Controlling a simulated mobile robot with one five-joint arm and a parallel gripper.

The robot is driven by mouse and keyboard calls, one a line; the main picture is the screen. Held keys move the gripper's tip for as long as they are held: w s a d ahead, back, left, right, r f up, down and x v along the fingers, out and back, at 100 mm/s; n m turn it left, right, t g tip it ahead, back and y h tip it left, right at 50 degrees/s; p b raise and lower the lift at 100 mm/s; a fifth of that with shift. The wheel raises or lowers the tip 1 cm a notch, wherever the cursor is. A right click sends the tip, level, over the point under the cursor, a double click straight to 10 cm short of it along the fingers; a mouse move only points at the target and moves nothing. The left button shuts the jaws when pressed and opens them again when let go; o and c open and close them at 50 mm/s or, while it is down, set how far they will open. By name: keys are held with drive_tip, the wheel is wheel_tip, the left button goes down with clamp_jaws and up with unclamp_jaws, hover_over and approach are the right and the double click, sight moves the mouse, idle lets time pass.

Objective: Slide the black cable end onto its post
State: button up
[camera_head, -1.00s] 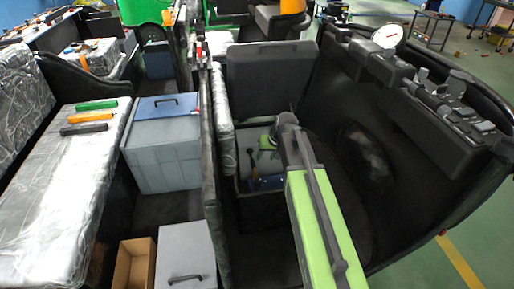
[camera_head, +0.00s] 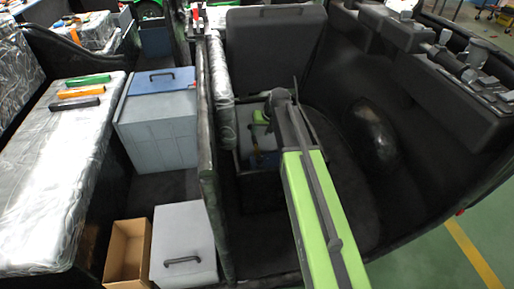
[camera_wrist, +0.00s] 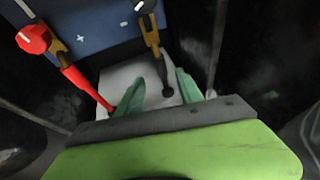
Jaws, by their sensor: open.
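In the wrist view, the black cable (camera_wrist: 162,68) has a brass-coloured fork-like end (camera_wrist: 150,30) at the edge of the blue battery (camera_wrist: 85,25). Whether that end is around a post or only beside it, I cannot tell. My gripper (camera_wrist: 160,88) is open, its two teal fingers on either side of the black cable's lower part. Its grip is not closed on the cable. The red cable (camera_wrist: 85,88) runs just outside the left finger to a red-capped terminal (camera_wrist: 33,38). In the head view, my arm hides much of the battery bay.
A pale grey surface (camera_wrist: 128,75) lies below the fingers, with dark walls around. In the head view, a blue-lidded grey box (camera_head: 160,130), an open cardboard box (camera_head: 128,255) and a grey lidded box (camera_head: 184,240) stand left of the dark partition (camera_head: 208,170).

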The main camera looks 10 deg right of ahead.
sight(255, 140)
drive_tip(key=b+x, duration=0.6)
drive_tip(key=x, duration=0.2)
drive_tip(key=shift+f, duration=0.15)
clamp_jaws()
drive_tip(key=shift+s, duration=0.1)
idle(0.9)
